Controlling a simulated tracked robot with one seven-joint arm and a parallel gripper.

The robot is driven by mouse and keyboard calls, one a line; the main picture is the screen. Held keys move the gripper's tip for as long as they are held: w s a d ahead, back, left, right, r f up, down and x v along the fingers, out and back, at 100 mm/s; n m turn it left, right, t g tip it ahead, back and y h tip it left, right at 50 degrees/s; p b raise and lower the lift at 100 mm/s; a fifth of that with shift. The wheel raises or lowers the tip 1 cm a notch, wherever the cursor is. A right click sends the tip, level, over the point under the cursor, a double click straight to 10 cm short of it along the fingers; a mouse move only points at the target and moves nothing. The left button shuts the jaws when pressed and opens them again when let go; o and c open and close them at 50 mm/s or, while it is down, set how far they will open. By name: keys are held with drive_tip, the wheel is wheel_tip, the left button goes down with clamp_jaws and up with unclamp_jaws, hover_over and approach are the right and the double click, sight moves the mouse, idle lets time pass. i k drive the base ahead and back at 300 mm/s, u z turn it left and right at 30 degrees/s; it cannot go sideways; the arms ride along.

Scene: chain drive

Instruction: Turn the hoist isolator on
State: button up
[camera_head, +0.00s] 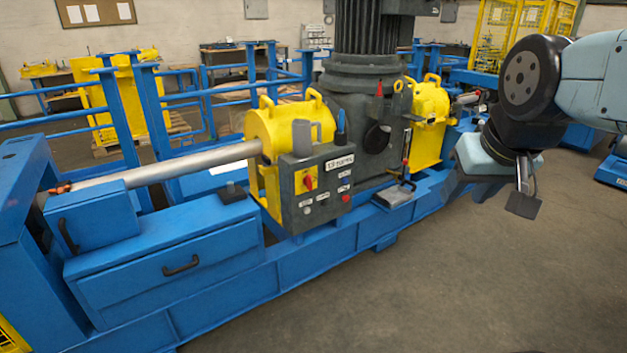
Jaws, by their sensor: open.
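A grey control box (318,205) is mounted on the front of the blue machine frame, near the middle of the view. On its upper left face is a red rotary switch on a yellow plate (308,181), which looks like the isolator. Its exact handle angle is too small to read. A white label (339,162) sits to the upper right of the switch; its text is not clear. My gripper (492,196) is at the right, open and apart from the box, with nothing seen between its fingers.
A red button (346,198) and small labels are on the box. A lever (406,155) stands on the frame between box and gripper. Yellow housings (278,125) and a large grey motor column (365,60) stand behind. The floor (430,280) in front is clear.

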sight(308, 180)
drive_tip(key=z, duration=0.05)
drive_tip(key=i, duration=0.95)
drive_tip(key=u, duration=0.05)
